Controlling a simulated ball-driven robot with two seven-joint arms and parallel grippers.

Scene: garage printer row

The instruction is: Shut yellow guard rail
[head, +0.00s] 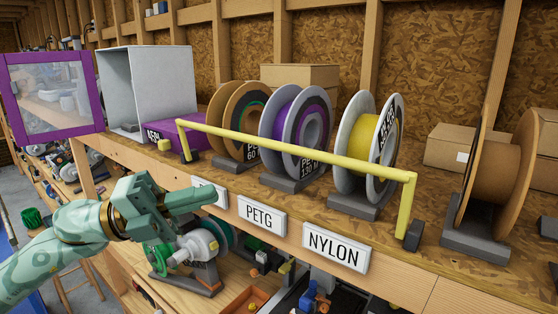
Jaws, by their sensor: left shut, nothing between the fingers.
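The yellow guard rail (290,150) is a long bar with a short post at each end. It runs along the front of the shelf, ahead of the spools, at about mid-spool height. My left gripper (212,196) is shut and empty. It is in front of the shelf edge, below the rail's left part and apart from it, and partly covers a white label. My right gripper is not in view.
Several spools stand on dark holders behind the rail, including a purple one (282,125) and a yellow one (385,140). A brown spool (497,175) stands at right. PETG (262,216) and NYLON (336,247) labels front the shelf. A purple-framed door (48,92) hangs open at left.

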